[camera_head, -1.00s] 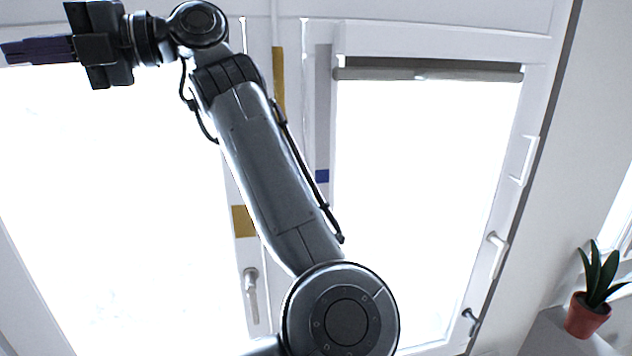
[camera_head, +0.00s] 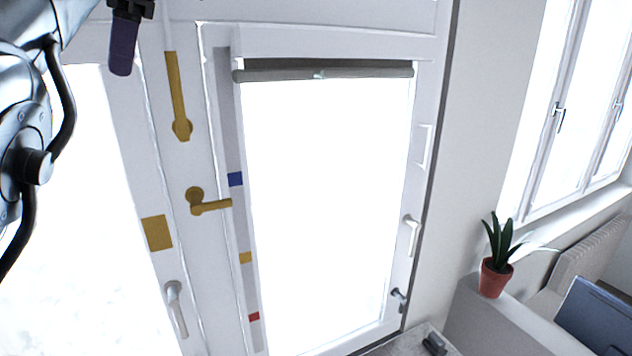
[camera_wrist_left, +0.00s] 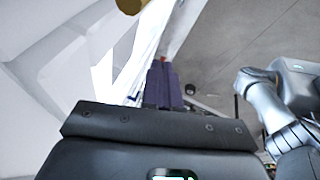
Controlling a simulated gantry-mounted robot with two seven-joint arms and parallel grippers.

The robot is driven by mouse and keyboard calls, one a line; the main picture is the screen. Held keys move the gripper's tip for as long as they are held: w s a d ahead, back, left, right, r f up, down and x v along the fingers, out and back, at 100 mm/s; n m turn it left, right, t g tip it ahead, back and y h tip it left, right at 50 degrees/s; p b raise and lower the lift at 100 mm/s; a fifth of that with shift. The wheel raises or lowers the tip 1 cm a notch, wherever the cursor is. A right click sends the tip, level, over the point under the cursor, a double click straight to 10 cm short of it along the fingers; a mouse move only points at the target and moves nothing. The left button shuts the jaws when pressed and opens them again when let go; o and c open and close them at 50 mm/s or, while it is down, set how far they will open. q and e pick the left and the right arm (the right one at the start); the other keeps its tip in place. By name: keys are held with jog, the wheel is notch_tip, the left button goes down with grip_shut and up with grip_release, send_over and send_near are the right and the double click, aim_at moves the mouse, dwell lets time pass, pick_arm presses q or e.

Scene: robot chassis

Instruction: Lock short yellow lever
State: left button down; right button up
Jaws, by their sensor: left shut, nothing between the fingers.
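The short yellow lever (camera_head: 210,204) sits on the white door frame in the head view, with its round pivot at the left and its handle lying roughly level to the right. A longer yellow lever (camera_head: 176,90) is above it, its handle pointing up from a pivot at the bottom. My left gripper (camera_head: 121,70) is at the top left, left of the long lever and well above the short one. Its dark purple fingers point down, shut and empty. They also show shut in the left wrist view (camera_wrist_left: 163,90). My right gripper is not in view.
A yellow patch (camera_head: 157,233) and a white handle (camera_head: 175,308) are on the left panel. Blue (camera_head: 235,179), yellow and red patches run down the frame strip. A potted plant (camera_head: 495,278) stands on a ledge at right. A yellow-brown part (camera_wrist_left: 130,5) shows at the wrist view's top.

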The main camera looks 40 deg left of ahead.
pick_arm(q)
jog(key=w+d+m+t+h, duration=0.1)
jog(key=w+d+m+t, duration=0.1)
jog(key=w+d, duration=0.3)
jog(key=shift+w+d+r+t, duration=0.3)
jog(key=shift+w+t, duration=0.4)
jog(key=shift+w, duration=1.25)
jog(key=shift+a+f, duration=0.1)
jog(key=b, duration=1.4)
send_near(219, 202)
jog(key=shift+a+b+x, duration=0.15)
jog(key=shift+b+x, duration=0.1)
jog(key=shift+x, duration=1.45)
jog(key=shift+a+b+x, duration=0.15)
jog(key=shift+b+x, duration=0.1)
jog(key=shift+x, duration=1.45)
jog(key=shift+w, duration=0.1)
